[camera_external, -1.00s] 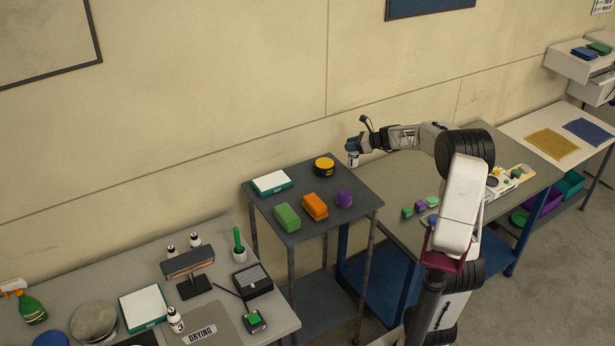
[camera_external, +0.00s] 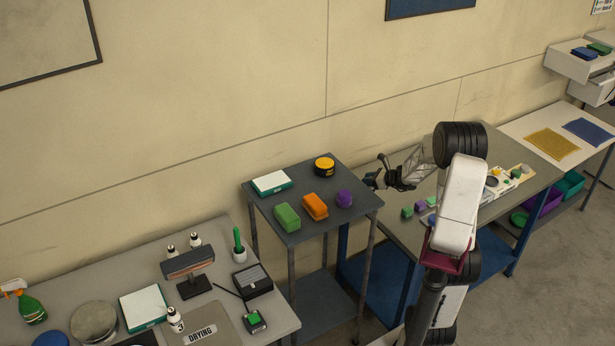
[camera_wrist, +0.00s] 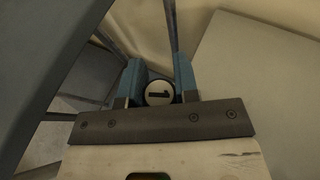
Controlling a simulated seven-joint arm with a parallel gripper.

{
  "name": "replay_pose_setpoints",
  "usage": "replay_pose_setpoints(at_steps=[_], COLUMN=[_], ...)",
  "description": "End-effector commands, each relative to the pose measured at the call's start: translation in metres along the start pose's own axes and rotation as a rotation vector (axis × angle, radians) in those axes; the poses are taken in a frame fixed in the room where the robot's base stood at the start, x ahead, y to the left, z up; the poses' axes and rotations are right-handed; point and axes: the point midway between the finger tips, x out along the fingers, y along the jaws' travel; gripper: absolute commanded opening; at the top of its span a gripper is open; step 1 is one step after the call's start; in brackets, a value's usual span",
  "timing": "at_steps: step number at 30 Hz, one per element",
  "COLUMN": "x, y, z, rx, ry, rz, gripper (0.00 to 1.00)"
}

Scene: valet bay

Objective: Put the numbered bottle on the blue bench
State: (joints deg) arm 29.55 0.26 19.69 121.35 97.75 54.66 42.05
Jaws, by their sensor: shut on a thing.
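My gripper (camera_external: 371,178) is at the gap between the dark cart and the blue-framed bench (camera_external: 392,224), near the wall. In the wrist view my gripper (camera_wrist: 158,92) is shut on the numbered bottle (camera_wrist: 159,93); its round white top bears a black "1". The bottle's body is hidden below its top there, and I cannot make the bottle out in the external view. The bench has a grey top and blue legs. A pale surface, likely its top (camera_wrist: 262,85), lies right of the bottle in the wrist view. I cannot tell whether the bottle touches anything.
Small green and purple blocks (camera_external: 407,212) sit on the bench. Several white bottles (camera_external: 175,319) stand on the left table. The bench's left back looks mostly clear.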

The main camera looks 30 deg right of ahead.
Motion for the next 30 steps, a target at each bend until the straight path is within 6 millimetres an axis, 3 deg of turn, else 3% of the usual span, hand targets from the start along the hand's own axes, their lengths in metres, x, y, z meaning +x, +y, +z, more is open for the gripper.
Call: replay_pose_setpoints(at_steps=[16,30], x=[0.004,0.04], y=[-0.005,-0.045], z=[0.002,0.01], rx=[-0.001,0.0], ry=[0.0,0.001], rz=[0.0,0.001], gripper=[0.0,0.0])
